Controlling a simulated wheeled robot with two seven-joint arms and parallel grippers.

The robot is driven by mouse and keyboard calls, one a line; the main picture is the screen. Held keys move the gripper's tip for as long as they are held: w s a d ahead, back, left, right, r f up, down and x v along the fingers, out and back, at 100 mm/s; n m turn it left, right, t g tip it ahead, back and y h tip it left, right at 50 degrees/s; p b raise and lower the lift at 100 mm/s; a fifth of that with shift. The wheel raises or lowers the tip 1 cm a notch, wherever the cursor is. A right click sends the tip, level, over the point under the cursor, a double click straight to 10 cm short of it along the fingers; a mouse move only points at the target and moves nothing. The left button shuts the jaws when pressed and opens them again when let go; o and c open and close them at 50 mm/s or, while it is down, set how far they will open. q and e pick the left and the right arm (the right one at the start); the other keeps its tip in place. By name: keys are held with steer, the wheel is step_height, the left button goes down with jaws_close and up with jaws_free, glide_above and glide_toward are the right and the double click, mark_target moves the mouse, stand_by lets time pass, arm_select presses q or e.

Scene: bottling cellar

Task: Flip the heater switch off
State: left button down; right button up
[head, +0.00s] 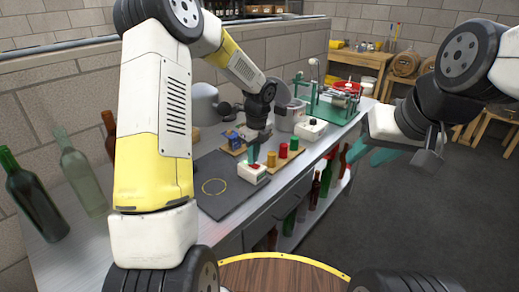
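A small white switch box (252,174) with a red part on top sits at the right edge of a dark mat on the bench. I take it to be the heater switch; its on or off position is too small to read. My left gripper (254,154) points down just above it, with its teal fingertips at or very near the red part. I cannot tell if they touch it, or how far apart they are. My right gripper (372,150) hangs in the air right of the bench, its teal fingers apart and empty.
The dark mat (220,205) bears a yellow ring outline. Behind the switch stand a wooden block with coloured caps (283,152), another white box (311,129), a grey pot (287,108) and a green machine (325,106). Several bottles (35,196) stand at the left.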

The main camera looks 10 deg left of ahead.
arm_select(q)
steer(key=shift+s+a+f, duration=0.3)
steer(key=shift+a+f, duration=0.05)
steer(key=shift+f, duration=0.3)
steer(key=shift+s+d, duration=0.3)
steer(key=shift+d, duration=0.25)
steer(key=shift+d+r, duration=0.1)
step_height(320, 180, up, 9)
steer(key=shift+w, duration=0.2)
steer(key=shift+d, duration=0.1)
step_height(320, 180, up, 6)
glide_above(255, 165)
steer(key=shift+s+d, duration=0.3)
steer(key=shift+s, duration=0.05)
